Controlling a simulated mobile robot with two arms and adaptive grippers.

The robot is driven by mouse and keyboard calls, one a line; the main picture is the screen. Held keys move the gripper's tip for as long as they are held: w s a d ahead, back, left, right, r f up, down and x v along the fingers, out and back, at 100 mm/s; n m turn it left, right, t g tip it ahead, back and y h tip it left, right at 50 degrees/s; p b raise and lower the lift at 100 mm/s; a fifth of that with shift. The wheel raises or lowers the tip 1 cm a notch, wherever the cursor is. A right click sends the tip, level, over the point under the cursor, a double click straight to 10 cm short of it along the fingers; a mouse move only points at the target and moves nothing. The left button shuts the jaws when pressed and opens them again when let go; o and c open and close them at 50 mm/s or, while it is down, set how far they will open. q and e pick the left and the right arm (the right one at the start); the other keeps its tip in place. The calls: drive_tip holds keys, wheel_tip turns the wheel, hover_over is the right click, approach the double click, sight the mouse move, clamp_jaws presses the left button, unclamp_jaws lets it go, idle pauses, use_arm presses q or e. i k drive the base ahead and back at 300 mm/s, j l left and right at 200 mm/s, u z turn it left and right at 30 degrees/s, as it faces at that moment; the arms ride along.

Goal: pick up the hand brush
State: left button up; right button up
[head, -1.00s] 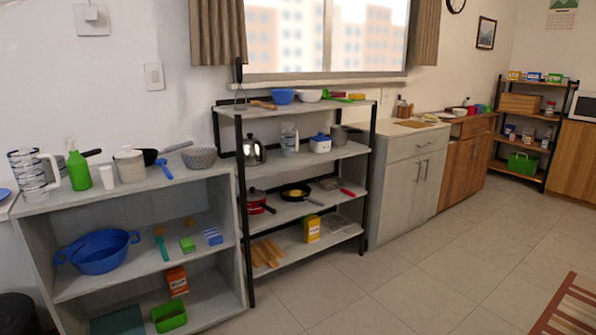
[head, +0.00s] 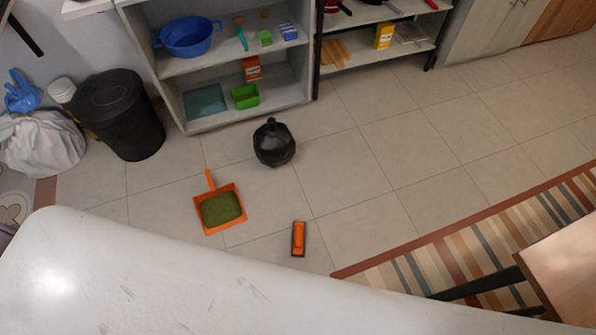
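A small orange hand brush (head: 299,238) with a dark edge lies on the tiled floor, in the lower middle of the head view. An orange dustpan (head: 207,228) lies to its left, apart from it, with its handle pointing away. A dark green, rough-looking thing (head: 220,207) sits in the pan. Neither of my grippers is in view, and nothing is touching the brush.
A black tied bag (head: 274,143) stands behind the brush. A black bin (head: 119,115) and a white bag (head: 40,143) are at the left. A striped rug (head: 475,245) lies to the right. A white scuffed surface (head: 150,285) fills the near edge. Floor around the brush is clear.

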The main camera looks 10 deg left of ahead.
sight(299, 236)
drive_tip(key=k+j, duration=0.2)
drive_tip(key=k, duration=0.25)
drive_tip(key=k+j+u, duration=0.1)
drive_tip(key=k, duration=0.35)
drive_tip(key=i+j+u, duration=0.1)
drive_tip(key=i+u, duration=0.25)
drive_tip(key=i, duration=0.75)
